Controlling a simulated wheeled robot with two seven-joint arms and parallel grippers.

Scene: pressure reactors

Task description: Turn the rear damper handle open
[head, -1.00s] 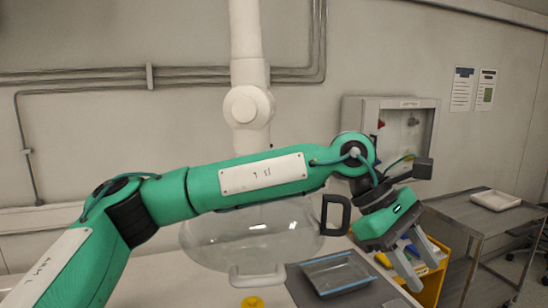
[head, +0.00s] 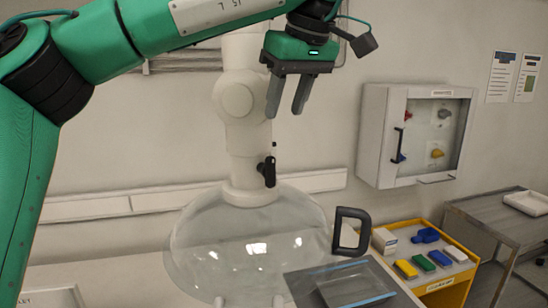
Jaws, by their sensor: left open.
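A small black damper handle (head: 267,170) sits on the right side of the white extraction duct (head: 240,135), just above the clear dome hood (head: 248,250). It looks roughly upright. My left gripper (head: 287,108) is open and empty, fingers pointing down, above and slightly right of the handle in the picture and apart from it. Its depth relative to the duct is hard to tell. My left arm crosses the top left and hides the upper duct. My right gripper is not in view.
A black D-shaped handle (head: 351,232) stands right of the hood, near a grey tray (head: 335,270). A white wall cabinet (head: 376,135) hangs at the right. Below it, a yellow bin (head: 452,282) holds coloured boxes. A grey cart (head: 490,212) stands far right.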

